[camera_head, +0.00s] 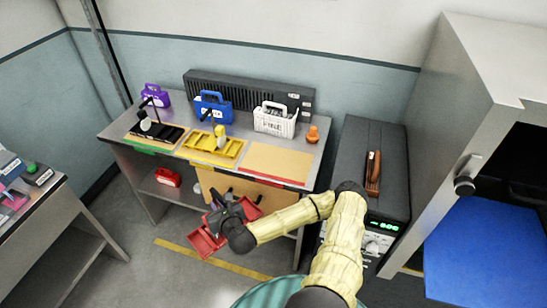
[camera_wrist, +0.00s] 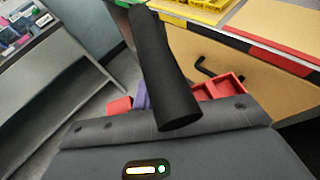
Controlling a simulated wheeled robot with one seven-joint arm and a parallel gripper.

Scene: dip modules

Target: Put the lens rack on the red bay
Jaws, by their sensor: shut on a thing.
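A red compartmented tray (camera_head: 207,243), which seems to be the lens rack, hangs tilted in my gripper (camera_head: 228,213) in front of the workbench, below its top. My gripper is shut on it and hides its middle. In the wrist view red parts of the rack (camera_wrist: 225,86) show beyond the dark gripper body. The red bay (camera_head: 275,162) is the tan panel with a red front edge at the bench's right; it is bare. Its red edge (camera_wrist: 270,54) also shows in the wrist view.
A yellow tray (camera_head: 213,146) lies on the yellow bay, left of the red one. A black tray (camera_head: 158,133) lies on the green-edged bay. A white caddy (camera_head: 275,118) stands behind the red bay; an orange item (camera_head: 312,134) stands at its right.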

